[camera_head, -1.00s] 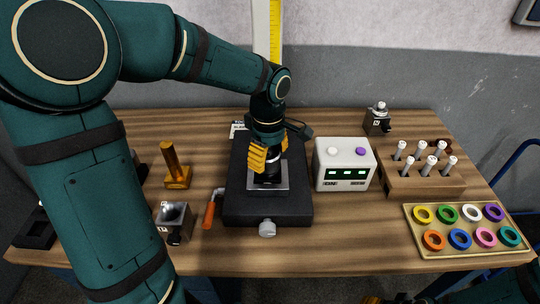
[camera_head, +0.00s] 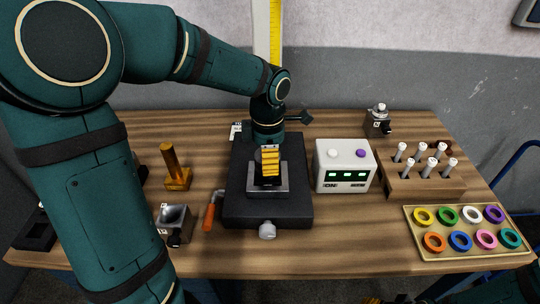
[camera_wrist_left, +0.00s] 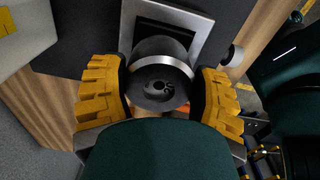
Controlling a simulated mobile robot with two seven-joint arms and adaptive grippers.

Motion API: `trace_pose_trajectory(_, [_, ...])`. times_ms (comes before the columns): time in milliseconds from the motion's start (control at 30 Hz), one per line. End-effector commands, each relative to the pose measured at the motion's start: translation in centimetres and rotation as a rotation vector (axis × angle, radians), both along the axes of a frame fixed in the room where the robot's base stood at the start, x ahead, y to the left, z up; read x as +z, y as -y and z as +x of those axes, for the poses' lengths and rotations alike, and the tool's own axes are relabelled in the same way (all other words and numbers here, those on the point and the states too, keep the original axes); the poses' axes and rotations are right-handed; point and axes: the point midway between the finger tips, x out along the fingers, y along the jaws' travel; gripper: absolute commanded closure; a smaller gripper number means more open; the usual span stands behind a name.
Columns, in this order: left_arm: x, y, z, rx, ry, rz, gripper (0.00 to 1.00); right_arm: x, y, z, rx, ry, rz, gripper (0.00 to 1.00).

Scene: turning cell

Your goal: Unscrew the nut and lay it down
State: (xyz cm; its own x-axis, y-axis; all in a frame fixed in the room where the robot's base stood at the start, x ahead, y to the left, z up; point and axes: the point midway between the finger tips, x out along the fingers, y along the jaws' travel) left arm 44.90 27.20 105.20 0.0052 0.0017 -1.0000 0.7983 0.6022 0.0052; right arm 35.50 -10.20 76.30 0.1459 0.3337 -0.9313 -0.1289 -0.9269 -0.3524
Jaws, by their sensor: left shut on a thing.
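My left gripper (camera_head: 270,163) points down over the silver square plate (camera_head: 283,185) on the black block in the middle of the bench. In the left wrist view its yellow fingers are shut on a dark round piece with a silver ring, which I take to be the nut (camera_wrist_left: 152,92). The nut is above the square plate (camera_wrist_left: 203,24); whether it is still on a thread I cannot tell.
The black block (camera_head: 240,208) has a knob (camera_head: 267,229) in front. An orange-handled tool (camera_head: 209,217), a brass-coloured stand (camera_head: 177,178) and a grey box stand left. A white box (camera_head: 344,165), a wooden peg rack (camera_head: 425,184) and a ring tray (camera_head: 414,248) stand right. Bare wood lies front right of the block.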

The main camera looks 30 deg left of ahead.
Motion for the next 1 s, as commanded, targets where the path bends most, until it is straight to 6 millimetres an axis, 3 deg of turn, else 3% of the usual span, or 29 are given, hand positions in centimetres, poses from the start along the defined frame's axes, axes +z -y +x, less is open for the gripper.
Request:
trace_pose_trajectory(133, [-0.32, -0.45, -0.61, 0.103, -0.021, 0.005, 0.77, 0.09, 0.0, 0.0, 0.0, 0.0, 0.0, 0.53])
trace_pose_trajectory(467, [-0.39, -0.44, -0.64, 0.123, -0.023, 0.004, 0.77, 0.09, 0.0, 0.0, 0.0, 0.0, 0.0, 0.53])
trace_pose_trajectory(800, [-0.32, -0.38, -0.62, 0.457, -0.022, 0.006, 0.77, 0.65, 0.0, 0.0, 0.0, 0.0, 0.0, 0.53])
trace_pose_trajectory(1000, [-0.4, -0.39, -0.62, 0.515, -0.021, 0.006, 0.77, 0.68, 0.0, 0.0, 0.0, 0.0, 0.0, 0.53])
